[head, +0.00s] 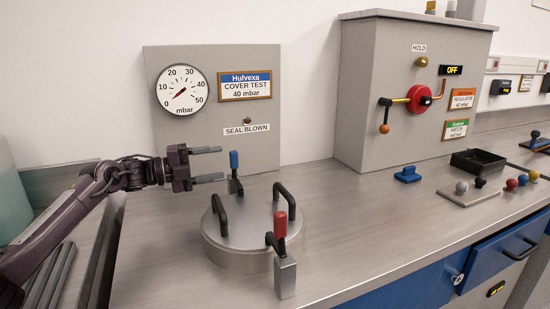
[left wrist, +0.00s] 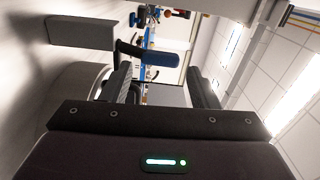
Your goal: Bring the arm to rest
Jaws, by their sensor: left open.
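My left gripper (head: 221,164) comes in from the left in the head view, above the worktop. Its two fingers are apart, with nothing between them. The fingertips point right, close to a blue-handled toggle clamp (head: 234,160) that stands upright behind a round metal lid (head: 238,235). I cannot tell whether they touch it. In the left wrist view the blue handle (left wrist: 160,58) shows beyond the fingers. My right gripper is in neither view.
The lid has two black handles, and a red-handled clamp (head: 280,226) stands at its front right. A gauge panel (head: 216,118) stands behind. A grey cabinet (head: 405,95) with a red-hubbed valve stands right. The worktop (head: 360,240) right of the lid is clear.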

